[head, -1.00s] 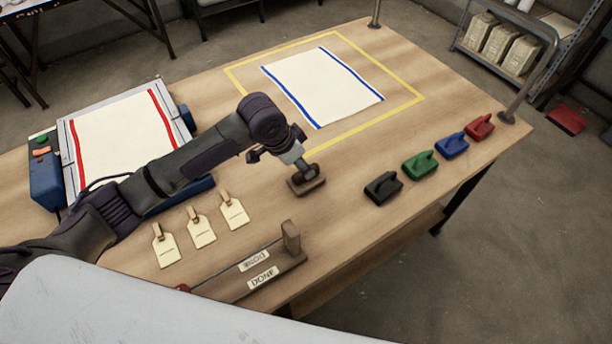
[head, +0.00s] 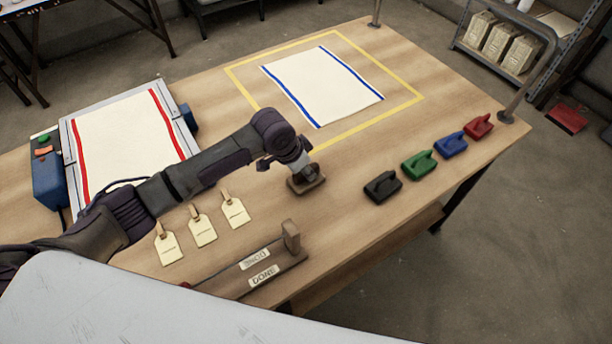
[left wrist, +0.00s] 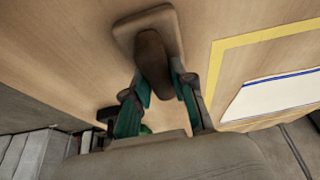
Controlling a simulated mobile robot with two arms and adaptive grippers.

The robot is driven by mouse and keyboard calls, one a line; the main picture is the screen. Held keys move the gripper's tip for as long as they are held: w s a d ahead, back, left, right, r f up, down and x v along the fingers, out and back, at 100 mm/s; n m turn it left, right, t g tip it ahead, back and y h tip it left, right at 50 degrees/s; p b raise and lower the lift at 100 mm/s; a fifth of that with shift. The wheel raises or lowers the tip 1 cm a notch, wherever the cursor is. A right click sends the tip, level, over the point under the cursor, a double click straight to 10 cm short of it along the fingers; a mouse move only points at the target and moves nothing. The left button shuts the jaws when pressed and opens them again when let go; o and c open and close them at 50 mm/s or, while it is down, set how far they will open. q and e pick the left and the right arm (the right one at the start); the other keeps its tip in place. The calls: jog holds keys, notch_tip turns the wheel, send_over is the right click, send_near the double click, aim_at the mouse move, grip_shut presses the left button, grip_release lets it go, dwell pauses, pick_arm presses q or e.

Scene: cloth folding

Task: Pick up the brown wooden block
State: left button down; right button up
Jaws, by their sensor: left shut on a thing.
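The brown wooden block (head: 307,186) has a flat base with an upright handle and rests on the table, in the middle of the head view. My left gripper (head: 302,174) is directly above it with its fingers down around the handle. In the left wrist view, the block's handle (left wrist: 151,58) is between the two fingers of my left gripper (left wrist: 161,76), which is shut on it. The gripper partly hides the handle in the head view. My right gripper is not in view.
A cloth with blue stripes (head: 322,85) lies inside a yellow outline. Tags (head: 202,229) and a DONE board (head: 284,268) are near the front edge.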

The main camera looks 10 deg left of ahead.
aim_at(312, 166)
pick_arm(q)
jog(key=shift+r, duration=0.15)
notch_tip(312, 166, up, 4)
jog(key=shift+w+f+b, duration=0.1)
jog(key=shift+b, duration=0.35)
jog(key=s+d+r+b, duration=0.1)
jog(key=s+d+r, duration=0.6)
jog(key=s+d, duration=0.1)
jog(key=shift+s+d, duration=0.15)
jog(key=shift+d, duration=0.05)
